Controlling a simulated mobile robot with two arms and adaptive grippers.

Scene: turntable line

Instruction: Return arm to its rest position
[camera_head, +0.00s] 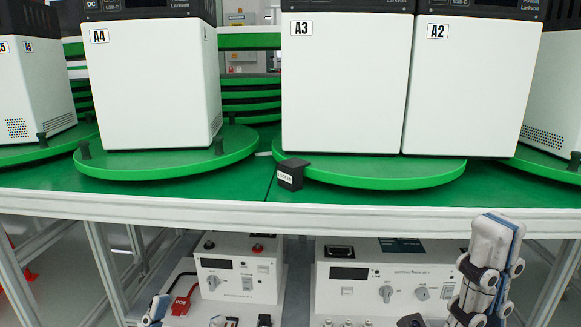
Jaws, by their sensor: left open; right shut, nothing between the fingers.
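My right gripper (504,228) stands upright at the lower right, in front of the table's front edge and the lower shelf. Its pale, blue-edged fingers are together with nothing between them. Only a small part of my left gripper (156,309) shows at the bottom edge, left of centre, low in front of the shelf. It is open, and most of it and its arm are cut off by the frame. Neither gripper touches anything that I can see.
White units A4 (152,90), A3 (345,90) and A2 (470,90) stand on green turntables on the green table (240,192). A black labelled block (290,174) sits near its front edge. Below are a smaller power unit (238,268) and a larger one (385,290).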

